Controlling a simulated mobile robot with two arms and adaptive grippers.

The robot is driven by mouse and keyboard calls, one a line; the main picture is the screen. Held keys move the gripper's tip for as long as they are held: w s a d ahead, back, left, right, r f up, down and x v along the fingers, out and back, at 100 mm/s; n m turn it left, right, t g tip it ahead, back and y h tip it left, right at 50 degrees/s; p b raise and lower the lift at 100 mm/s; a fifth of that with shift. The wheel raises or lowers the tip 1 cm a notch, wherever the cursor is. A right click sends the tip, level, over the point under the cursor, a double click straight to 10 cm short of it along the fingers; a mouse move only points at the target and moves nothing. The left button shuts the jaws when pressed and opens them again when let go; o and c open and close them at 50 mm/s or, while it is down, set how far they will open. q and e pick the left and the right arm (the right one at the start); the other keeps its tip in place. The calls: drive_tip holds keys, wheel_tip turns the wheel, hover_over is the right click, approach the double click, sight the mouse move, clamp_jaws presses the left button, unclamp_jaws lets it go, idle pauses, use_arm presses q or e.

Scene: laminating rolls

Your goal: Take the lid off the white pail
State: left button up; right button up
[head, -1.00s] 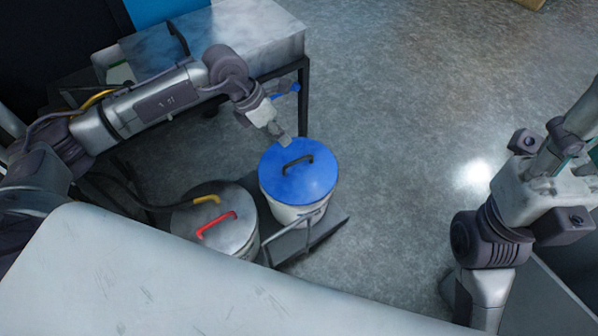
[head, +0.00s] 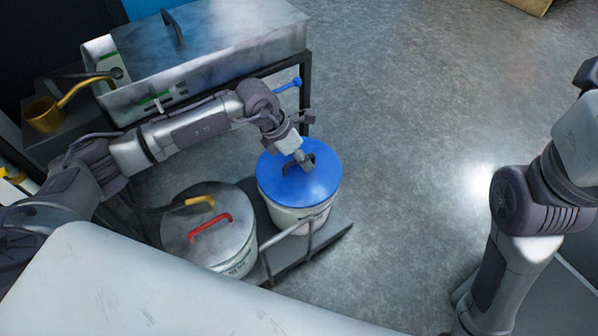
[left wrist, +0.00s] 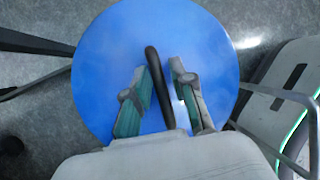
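The white pail (head: 300,217) stands on a dark low cart, with its blue lid (head: 318,184) on top. The lid also fills the middle of the left wrist view (left wrist: 115,50), with its dark handle (left wrist: 152,62) running up the picture. My left gripper (head: 303,162) is right over the lid. In the left wrist view, my left gripper (left wrist: 160,75) is open, with one finger on each side of the handle and a gap showing beside it. My right arm shows at the right of the head view, but its gripper is out of view.
A second pail with a grey metal lid (head: 190,248) and red and yellow handles stands left of the white pail. The cart's rail (head: 290,243) runs in front. A metal box (head: 215,45) on a bench stands behind. A yellow watering can (head: 45,115) is at far left. Floor to the right is clear.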

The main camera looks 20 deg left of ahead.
use_arm(q)
drive_tip(key=shift+r, duration=0.1)
clamp_jaws()
